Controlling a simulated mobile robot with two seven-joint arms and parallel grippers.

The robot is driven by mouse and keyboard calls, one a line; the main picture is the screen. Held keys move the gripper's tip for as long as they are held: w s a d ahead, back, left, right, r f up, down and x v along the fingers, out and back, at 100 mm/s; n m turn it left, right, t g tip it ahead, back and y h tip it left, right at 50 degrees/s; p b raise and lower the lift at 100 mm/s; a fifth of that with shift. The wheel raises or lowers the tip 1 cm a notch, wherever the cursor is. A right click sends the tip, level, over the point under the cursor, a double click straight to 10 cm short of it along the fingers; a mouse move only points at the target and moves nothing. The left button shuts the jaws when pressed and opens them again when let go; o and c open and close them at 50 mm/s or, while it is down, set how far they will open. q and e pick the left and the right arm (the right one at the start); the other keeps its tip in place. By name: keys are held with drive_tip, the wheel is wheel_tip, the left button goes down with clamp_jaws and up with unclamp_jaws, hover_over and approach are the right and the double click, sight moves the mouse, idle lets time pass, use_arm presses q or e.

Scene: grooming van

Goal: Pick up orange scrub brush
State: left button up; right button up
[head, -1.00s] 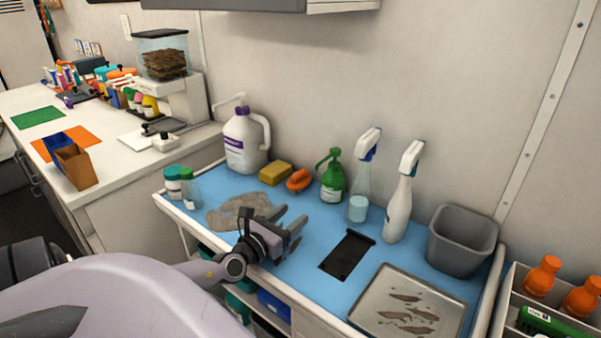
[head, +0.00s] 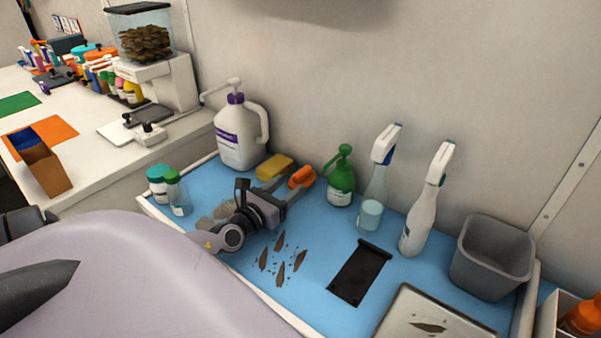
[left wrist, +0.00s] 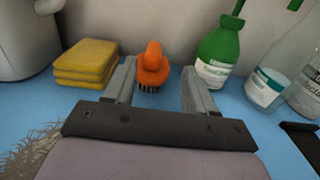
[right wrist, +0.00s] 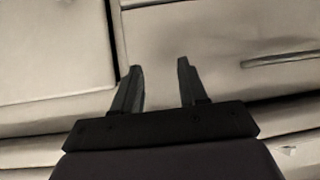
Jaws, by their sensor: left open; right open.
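The orange scrub brush (head: 301,177) stands on the blue mat near the wall, between the yellow sponges and the green pump bottle. In the left wrist view the brush (left wrist: 152,68) shows its orange handle above dark bristles. My left gripper (head: 291,187) is open, low over the mat, pointing at the brush. In the left wrist view the brush lies ahead between the finger lines, closer to the left finger; I cannot tell whether they touch. My right gripper (right wrist: 156,72) is open and empty, facing pale cabinet or drawer fronts, away from the brush.
Yellow sponges (head: 274,166) sit left of the brush and a green pump bottle (head: 341,178) right of it. A white jug (head: 238,138) stands behind left. Spray bottles (head: 422,200), a black flat item (head: 360,272) and a grey bin (head: 492,255) are further right.

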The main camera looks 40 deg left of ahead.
sight(302, 170)
use_arm(q)
drive_tip(key=shift+w+a, duration=0.3)
drive_tip(key=shift+a, duration=0.1)
drive_tip(key=shift+w+a, duration=0.15)
drive_tip(key=shift+w, duration=0.2)
drive_tip(key=shift+w+a, duration=0.2)
drive_tip(key=shift+w, duration=1.45)
drive_tip(key=shift+w+a, duration=0.15)
drive_tip(key=shift+w, duration=1.45)
clamp_jaws()
